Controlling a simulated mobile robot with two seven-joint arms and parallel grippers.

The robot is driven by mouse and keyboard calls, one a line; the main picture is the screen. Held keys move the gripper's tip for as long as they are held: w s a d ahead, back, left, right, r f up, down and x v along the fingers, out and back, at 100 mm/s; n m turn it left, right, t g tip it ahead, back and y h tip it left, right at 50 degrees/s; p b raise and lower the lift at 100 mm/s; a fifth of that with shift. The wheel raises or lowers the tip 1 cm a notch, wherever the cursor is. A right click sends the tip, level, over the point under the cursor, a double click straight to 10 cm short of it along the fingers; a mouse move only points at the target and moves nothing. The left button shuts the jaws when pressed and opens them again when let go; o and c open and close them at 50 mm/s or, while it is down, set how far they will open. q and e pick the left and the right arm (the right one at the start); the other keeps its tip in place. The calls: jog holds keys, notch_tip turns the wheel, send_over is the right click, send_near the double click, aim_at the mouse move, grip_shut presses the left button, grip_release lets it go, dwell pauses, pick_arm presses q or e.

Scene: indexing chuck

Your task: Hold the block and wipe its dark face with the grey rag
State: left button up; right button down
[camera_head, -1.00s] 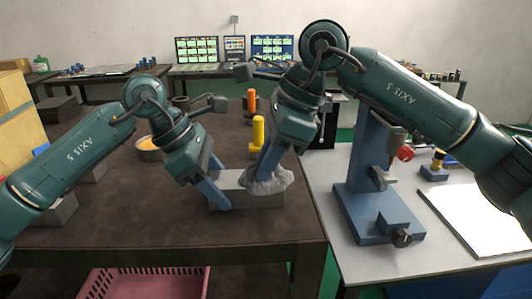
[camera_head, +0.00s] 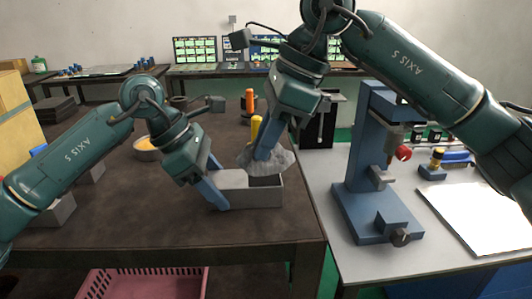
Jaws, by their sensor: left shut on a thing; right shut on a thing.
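The grey block (camera_head: 258,199) lies on the brown table near its right front corner. My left gripper (camera_head: 216,191) is shut on the block's left end. My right gripper (camera_head: 264,152) is shut on the crumpled grey rag (camera_head: 280,162), over the back of the block. I cannot tell whether the rag touches the block.
A yellow cylinder (camera_head: 255,128) and an orange one (camera_head: 250,100) stand behind the rag. A bowl with orange contents (camera_head: 146,144) is at the left. A blue press (camera_head: 362,160) stands on the right bench. A pink basket (camera_head: 145,283) is below the table.

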pick_arm(q)
jog(key=shift+f, duration=0.15)
pick_arm(e)
jog(key=shift+r, duration=0.75)
jog(key=shift+r, duration=0.1)
jog(key=shift+r, duration=1.4)
pick_arm(q)
jog(key=o, duration=1)
jog(key=shift+o, duration=0.2)
